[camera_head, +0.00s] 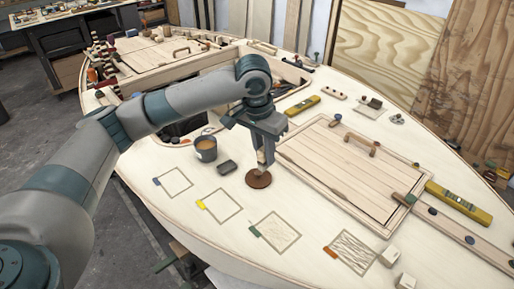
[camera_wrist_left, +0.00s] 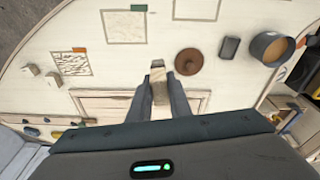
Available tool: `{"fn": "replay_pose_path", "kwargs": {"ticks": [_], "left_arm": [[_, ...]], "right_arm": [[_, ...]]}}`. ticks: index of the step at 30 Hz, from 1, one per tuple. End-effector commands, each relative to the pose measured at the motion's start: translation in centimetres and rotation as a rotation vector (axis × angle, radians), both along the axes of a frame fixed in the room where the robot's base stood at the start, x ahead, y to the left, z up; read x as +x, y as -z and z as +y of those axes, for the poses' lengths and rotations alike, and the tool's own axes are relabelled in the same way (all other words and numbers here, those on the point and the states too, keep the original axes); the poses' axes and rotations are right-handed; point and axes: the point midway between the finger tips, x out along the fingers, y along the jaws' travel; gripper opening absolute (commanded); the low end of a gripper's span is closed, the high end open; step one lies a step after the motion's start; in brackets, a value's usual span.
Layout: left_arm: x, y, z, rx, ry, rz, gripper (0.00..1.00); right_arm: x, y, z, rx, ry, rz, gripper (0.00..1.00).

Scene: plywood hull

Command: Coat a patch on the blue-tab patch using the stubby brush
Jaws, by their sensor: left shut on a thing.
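The blue-tab patch (camera_head: 175,182) is an outlined square with a blue tab, leftmost in a row on the pale plywood deck. Its inside looks plain. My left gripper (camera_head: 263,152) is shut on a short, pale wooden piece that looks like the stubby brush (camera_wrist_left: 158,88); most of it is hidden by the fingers. The gripper is to the right of the blue-tab patch and above the deck. In the head view it overlaps a round brown disc (camera_head: 259,180); in the left wrist view the disc (camera_wrist_left: 188,62) lies beside the fingertips. My right gripper is out of view.
A dark pot (camera_head: 206,150) with brown contents stands behind the blue-tab patch, next to a small dark block (camera_head: 228,167). A framed hatch (camera_head: 335,165) lies right of the gripper.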

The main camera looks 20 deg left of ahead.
Motion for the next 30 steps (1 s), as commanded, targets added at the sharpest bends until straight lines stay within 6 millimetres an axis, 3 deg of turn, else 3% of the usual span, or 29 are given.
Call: {"fn": "replay_pose_path", "kwargs": {"ticks": [6,12,30], "left_arm": [[-5.5,-2.3,-2.5,0.011,-0.125,0.003,0.00],[-8.8,-3.0,-3.2,0.022,-0.209,0.008,0.00],[-9.6,-3.2,-3.2,0.026,-0.235,0.010,0.00]], "right_arm": [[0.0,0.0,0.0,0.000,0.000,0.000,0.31],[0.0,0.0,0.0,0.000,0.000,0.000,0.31],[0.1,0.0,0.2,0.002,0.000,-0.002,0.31]]}}
